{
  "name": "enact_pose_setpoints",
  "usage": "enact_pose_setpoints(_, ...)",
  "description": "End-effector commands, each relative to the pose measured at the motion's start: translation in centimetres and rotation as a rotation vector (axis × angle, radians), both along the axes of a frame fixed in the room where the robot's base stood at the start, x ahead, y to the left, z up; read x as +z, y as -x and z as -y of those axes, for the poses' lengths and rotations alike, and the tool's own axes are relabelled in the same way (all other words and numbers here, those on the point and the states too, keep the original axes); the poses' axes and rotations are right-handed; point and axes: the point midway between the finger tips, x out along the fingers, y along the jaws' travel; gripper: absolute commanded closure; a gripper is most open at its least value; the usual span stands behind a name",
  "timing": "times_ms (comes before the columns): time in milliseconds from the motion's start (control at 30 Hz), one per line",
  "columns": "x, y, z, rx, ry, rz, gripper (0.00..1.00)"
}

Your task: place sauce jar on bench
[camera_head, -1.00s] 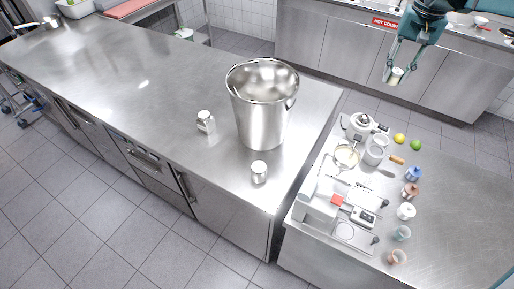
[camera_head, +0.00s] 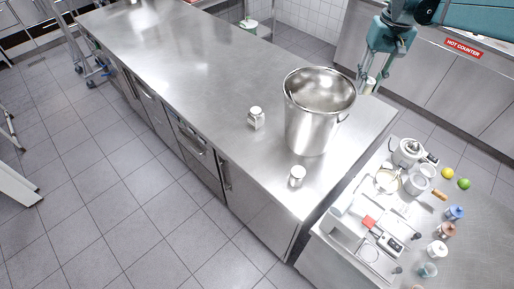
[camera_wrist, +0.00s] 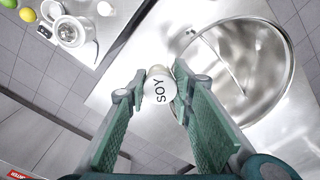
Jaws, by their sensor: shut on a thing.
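My gripper (camera_head: 367,78) is shut on a small jar (camera_head: 369,86) in the head view, held just right of the big steel pot's rim. In the wrist view, my gripper (camera_wrist: 160,82) has its green fingers on either side of the jar, whose round white lid (camera_wrist: 160,91) reads SOY. The steel bench (camera_head: 190,65) runs from the upper left to the middle right.
The open pot (camera_head: 313,125) stands near the bench's right end. A white-capped jar (camera_head: 256,117) and another small jar (camera_head: 297,176) stand beside it. A lower table (camera_head: 475,210) at right holds a blender base, fruit, cups and utensils. The bench's left stretch is clear.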

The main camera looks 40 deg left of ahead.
Motion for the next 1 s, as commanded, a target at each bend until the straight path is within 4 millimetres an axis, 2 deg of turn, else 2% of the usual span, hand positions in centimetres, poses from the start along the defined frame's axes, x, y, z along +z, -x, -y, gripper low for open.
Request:
enact_pose_setpoints(33, 0.2, 1.0, -1.4, 0.033, 0.0, 0.0, 0.89)
enact_pose_setpoints(100, 0.2, 2.1, -3.1, 0.074, 0.0, 0.0, 0.89)
enact_pose_setpoints(400, 0.2, 7.6, -9.8, 0.252, 0.0, 0.0, 0.89)
enact_pose_setpoints(667, 0.2, 12.8, -15.2, 0.406, 0.0, -0.001, 0.89)
enact_pose_setpoints(1000, 0.2, 20.3, -21.4, 0.604, 0.0, -0.001, 0.89)
